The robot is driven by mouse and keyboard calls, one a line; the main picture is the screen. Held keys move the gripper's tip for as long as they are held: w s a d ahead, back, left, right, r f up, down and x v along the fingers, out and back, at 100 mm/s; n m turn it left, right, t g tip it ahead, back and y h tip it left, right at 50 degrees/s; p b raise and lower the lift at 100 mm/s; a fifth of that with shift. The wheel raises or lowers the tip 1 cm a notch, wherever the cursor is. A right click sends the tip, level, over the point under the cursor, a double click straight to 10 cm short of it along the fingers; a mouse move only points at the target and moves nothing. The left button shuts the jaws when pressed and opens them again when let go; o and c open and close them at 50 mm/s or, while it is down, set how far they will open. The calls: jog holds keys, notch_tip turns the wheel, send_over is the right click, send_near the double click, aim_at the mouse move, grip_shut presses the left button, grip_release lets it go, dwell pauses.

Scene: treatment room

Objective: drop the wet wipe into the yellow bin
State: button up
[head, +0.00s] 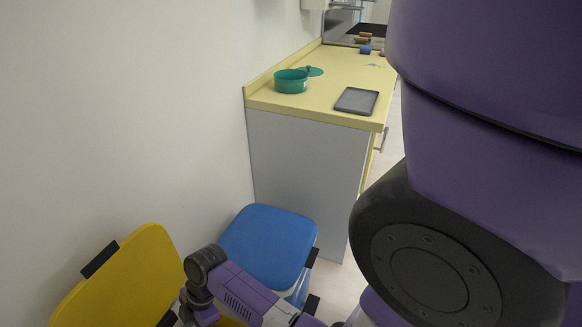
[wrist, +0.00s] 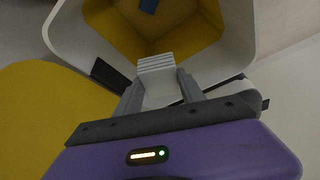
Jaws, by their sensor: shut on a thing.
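The yellow bin shows in the head view by its raised yellow lid (head: 125,285) at the lower left. In the wrist view its yellow inside (wrist: 195,35) and pale rim (wrist: 245,30) lie ahead of my gripper, and the lid is at the left. My gripper (wrist: 158,82) is shut on a white, folded wet wipe (wrist: 157,92), which shows ridged folds at its far end. The wipe is in front of the bin's opening in the wrist view; its height above the rim is hard to tell. The head view hides the wipe and my fingertips.
A bin with a blue lid (head: 268,245) stands beside the yellow one. A counter (head: 330,70) behind holds a teal pot (head: 291,81), its lid (head: 311,71) and a grey tray (head: 357,101). A small blue thing (wrist: 148,5) lies inside the yellow bin. A wall borders the left.

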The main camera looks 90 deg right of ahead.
jog(key=shift+f+b, duration=2.9)
jog(key=shift+b, duration=0.1)
jog(key=o, duration=1.3)
jog(key=shift+r, duration=0.1)
jog(key=shift+p+v, duration=1.05)
jog(key=shift+v, duration=2.8)
